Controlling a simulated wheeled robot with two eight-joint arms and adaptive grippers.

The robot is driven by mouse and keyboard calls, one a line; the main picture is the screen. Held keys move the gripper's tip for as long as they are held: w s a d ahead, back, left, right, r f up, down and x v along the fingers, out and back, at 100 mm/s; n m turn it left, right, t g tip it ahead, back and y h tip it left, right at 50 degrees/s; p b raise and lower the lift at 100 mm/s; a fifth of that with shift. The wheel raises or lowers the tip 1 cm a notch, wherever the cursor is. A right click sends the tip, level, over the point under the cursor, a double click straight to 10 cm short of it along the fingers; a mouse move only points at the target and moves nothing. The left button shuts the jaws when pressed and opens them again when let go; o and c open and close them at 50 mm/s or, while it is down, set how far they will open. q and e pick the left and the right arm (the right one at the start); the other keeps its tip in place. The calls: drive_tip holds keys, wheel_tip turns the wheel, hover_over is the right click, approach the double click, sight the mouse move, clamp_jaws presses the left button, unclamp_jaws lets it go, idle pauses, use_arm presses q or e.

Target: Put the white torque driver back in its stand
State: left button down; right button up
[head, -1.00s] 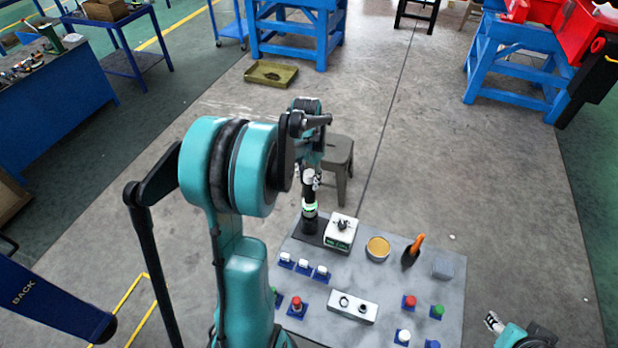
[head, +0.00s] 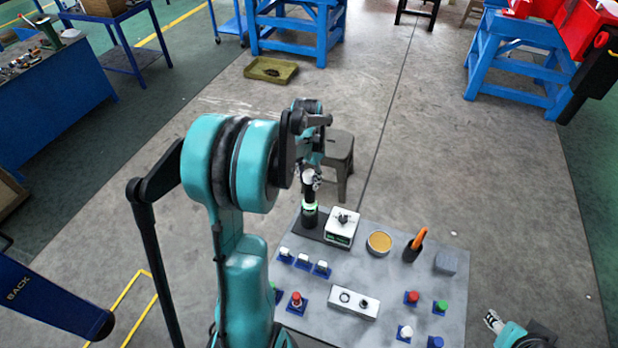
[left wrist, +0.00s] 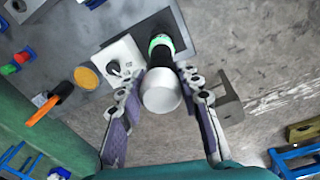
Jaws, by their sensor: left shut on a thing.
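The torque driver (head: 309,190) is upright at the back left of the grey table, with a white cap, a black body and a green ring low down. In the left wrist view I look down on its white cap (left wrist: 161,95). My left gripper (head: 312,178) is shut on it, one finger on each side in the left wrist view (left wrist: 162,80). The driver's lower end meets a dark base (head: 309,224); I cannot tell whether it is seated in a stand there. My right gripper (head: 493,322) is beyond the table's right edge, too small to read.
A white box with a knob (head: 342,227) stands close beside the driver. A round tan-topped tin (head: 379,243), an orange-handled tool in a black holder (head: 417,242) and a grey block (head: 446,262) are farther right. Several buttons and switches fill the front. A stool (head: 339,147) stands behind.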

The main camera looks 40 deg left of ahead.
sight(309, 173)
use_arm(q)
drive_tip(key=shift+f+b, duration=0.35)
drive_tip(key=shift+f, duration=0.2)
drive_tip(key=c, duration=1)
unclamp_jaws()
drive_tip(key=shift+r, duration=0.1)
drive_tip(key=shift+s+r+p, duration=0.1)
drive_tip(key=shift+r+p, duration=1.7)
drive_tip(key=shift+r, duration=0.65)
wheel_tip(309, 173, up, 12)
drive_tip(key=shift+s+a, duration=0.1)
drive_tip(key=shift+a, duration=0.05)
